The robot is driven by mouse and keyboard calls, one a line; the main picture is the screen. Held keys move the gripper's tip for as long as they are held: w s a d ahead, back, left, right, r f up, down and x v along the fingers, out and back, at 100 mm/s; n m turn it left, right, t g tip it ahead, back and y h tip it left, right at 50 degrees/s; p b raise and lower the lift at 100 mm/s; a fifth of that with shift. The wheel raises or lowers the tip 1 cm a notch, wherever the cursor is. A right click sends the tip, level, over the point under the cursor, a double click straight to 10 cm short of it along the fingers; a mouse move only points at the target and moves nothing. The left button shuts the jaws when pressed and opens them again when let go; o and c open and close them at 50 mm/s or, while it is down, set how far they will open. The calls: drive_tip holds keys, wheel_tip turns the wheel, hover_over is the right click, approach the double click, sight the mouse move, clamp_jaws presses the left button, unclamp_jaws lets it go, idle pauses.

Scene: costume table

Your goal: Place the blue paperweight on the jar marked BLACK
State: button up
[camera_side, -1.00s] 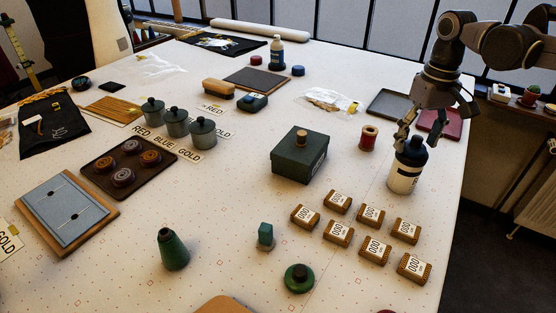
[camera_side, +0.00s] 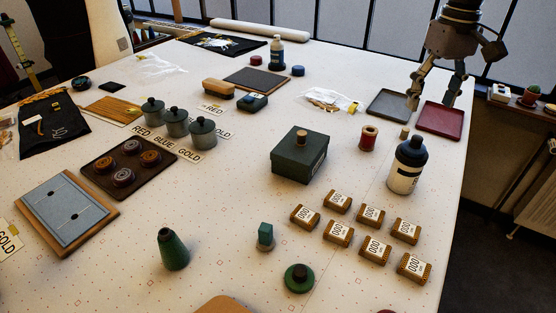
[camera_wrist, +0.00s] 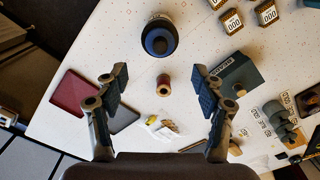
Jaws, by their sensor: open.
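My gripper (camera_side: 432,98) is open and empty, above the grey and red trays at the table's far right. It also shows in the wrist view (camera_wrist: 158,76), fingers wide apart, with a thread spool (camera_wrist: 163,85) far below between them. A white bottle-like jar (camera_side: 405,178) with a dark cap stands upright nearer the camera than the gripper, apart from it; its dark label is not readable. It also shows in the wrist view (camera_wrist: 160,50). A small teal block (camera_side: 265,234) stands at the front middle; I cannot tell if it is the blue paperweight. No BLACK marking is legible.
A dark green box (camera_side: 299,160) stands left of the white jar. Several labelled brown blocks (camera_side: 371,215) lie in front. Lidded grey jars (camera_side: 177,123) stand by RED, BLUE and GOLD labels. The red tray (camera_side: 440,120) and grey tray (camera_side: 388,105) lie behind.

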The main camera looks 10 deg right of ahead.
drive_tip(key=s+d+f+t, duration=0.3)
drive_tip(key=s+d+f, duration=0.1)
drive_tip(key=s+f, duration=0.3)
drive_tip(key=s+d+f+t, duration=0.3)
drive_tip(key=s+f, duration=0.4)
drive_tip(key=s, duration=0.3)
drive_tip(key=shift+d+f+t, duration=0.35)
drive_tip(key=shift+d+t, duration=0.05)
drive_tip(key=shift+t, duration=0.2)
